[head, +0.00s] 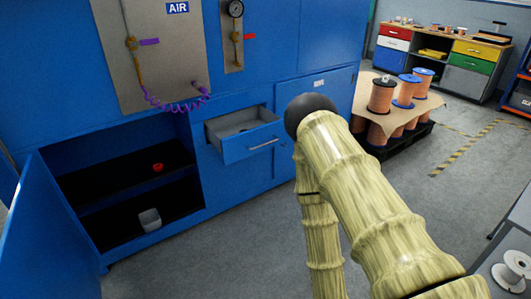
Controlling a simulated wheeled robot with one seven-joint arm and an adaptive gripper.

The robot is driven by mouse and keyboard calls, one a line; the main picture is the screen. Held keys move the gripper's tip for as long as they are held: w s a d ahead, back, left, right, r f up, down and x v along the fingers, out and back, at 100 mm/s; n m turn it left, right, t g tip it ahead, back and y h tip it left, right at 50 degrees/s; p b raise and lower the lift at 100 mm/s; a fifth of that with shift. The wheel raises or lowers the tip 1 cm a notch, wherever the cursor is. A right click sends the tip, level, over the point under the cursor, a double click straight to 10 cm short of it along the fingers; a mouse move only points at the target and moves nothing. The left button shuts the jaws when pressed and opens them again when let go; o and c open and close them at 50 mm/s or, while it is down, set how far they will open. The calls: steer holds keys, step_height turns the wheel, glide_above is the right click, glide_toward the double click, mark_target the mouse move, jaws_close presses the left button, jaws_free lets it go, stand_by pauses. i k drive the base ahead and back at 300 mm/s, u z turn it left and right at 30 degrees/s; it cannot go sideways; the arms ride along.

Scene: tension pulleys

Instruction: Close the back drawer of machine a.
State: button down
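A blue machine (265,45) fills the back left of the head view. One blue drawer (252,149) in its lower front stands pulled out, with a grey inside and a light bar handle. I cannot tell from a label whether this is the back drawer of machine a. My arm rises from the lower right, just right of the open drawer, and bends at a dark round joint. My gripper is not visible, so its position and opening cannot be told.
A blue cabinet door (58,235) stands open at left, showing shelves with a red item (158,168) and a grey bin (150,219). Copper spools (380,97) stand on a pallet behind my arm. Grey floor (225,250) before the drawer is clear.

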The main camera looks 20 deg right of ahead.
mark_target(267, 131)
steer(key=u, duration=0.75)
steer(key=i, duration=1.05)
steer(key=z, duration=0.65)
steer(key=i, duration=0.6)
steer(key=z, duration=0.65)
